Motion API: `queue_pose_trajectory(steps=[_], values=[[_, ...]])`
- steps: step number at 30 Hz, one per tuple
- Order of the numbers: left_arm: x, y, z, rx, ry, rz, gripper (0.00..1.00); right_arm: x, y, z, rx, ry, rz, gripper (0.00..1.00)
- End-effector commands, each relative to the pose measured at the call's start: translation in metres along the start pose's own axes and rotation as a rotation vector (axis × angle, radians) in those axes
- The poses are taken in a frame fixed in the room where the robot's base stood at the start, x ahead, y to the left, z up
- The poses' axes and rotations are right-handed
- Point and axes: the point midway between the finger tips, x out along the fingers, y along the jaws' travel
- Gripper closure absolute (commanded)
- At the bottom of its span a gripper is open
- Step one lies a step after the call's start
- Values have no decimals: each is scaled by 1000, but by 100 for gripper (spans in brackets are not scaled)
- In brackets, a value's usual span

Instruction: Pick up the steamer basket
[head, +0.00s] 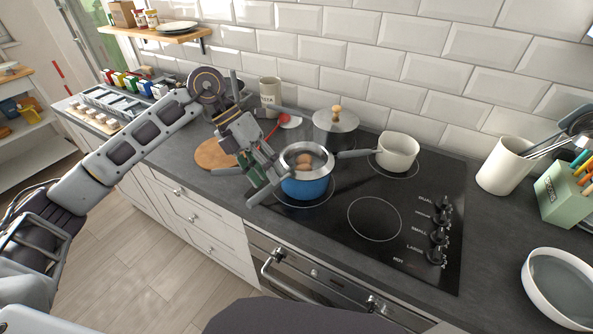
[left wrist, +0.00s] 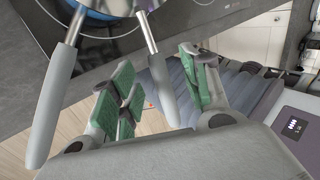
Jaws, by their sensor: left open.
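A steel steamer basket (head: 297,163) with brownish eggs inside sits in a blue pot (head: 306,187) on the hob's left front ring. Two grey handles reach out from the pot and basket toward the worktop's front. In the left wrist view, one handle (left wrist: 160,88) lies between the green-padded fingers, and the other handle (left wrist: 52,108) is outside them on the left. I cannot tell for sure which belongs to the basket. My left gripper (head: 259,172) is open beside the pot. It also shows in the left wrist view (left wrist: 160,80). My right gripper is not in view.
A round wooden board (head: 214,152) lies left of the blue pot. A utensil crock (head: 503,166) and a white bowl (head: 559,285) stand right. The front middle ring is clear.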

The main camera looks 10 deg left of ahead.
Motion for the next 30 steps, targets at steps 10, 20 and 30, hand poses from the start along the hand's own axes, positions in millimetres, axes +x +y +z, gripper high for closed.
queue_pose_trajectory(steps=[10, 20, 30], values=[[36, 2, 0, 0, 2, -1, 54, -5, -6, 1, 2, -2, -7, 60], [43, 2, 0, 0, 0, 0, 54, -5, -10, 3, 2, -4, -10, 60], [42, 2, 0, 0, 0, 0, 64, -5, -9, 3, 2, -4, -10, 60]])
